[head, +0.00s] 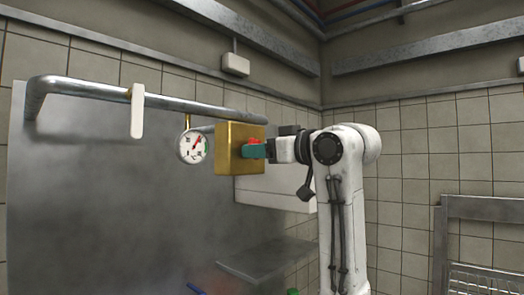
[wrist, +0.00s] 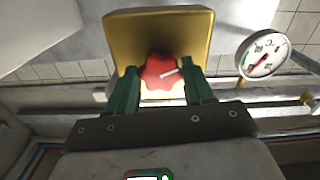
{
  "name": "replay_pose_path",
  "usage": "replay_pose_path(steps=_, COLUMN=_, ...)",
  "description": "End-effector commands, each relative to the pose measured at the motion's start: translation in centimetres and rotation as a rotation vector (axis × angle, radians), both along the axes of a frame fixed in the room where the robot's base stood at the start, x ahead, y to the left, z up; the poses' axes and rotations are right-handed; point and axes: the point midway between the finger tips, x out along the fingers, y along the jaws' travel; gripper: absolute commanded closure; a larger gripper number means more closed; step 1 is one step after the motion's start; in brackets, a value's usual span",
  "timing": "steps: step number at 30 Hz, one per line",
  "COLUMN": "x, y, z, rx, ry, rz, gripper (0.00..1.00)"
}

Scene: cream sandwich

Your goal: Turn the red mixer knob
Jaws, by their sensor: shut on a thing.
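The red mixer knob (wrist: 164,72) sits on the front of a yellow mixer box (wrist: 118,35). In the wrist view it has a lobed edge and a white line slanting up to the right. My gripper (wrist: 162,88) has green fingers on both sides of the knob and is shut on it. In the head view, the yellow box (head: 228,143) hangs at the right end of the pipe. My gripper (head: 254,152) reaches it from the right, and only a bit of the red knob (head: 254,141) shows above the fingers.
A round dial gauge (head: 193,146) with a red needle hangs just left of the box. A metal pipe (head: 180,103) runs along the wall, with a white strip (head: 137,112) hanging from it. A white box (head: 280,186) lies behind and below my gripper. A metal ledge (head: 265,258) is lower down.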

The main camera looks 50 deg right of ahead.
Motion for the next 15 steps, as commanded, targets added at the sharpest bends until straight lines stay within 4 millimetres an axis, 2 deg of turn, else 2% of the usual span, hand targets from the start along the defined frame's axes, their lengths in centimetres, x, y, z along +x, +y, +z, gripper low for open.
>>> replay_pose_path(steps=15, x=0.01, y=-0.03, z=-0.10, rx=0.048, ry=0.005, rz=0.000, gripper=0.79)
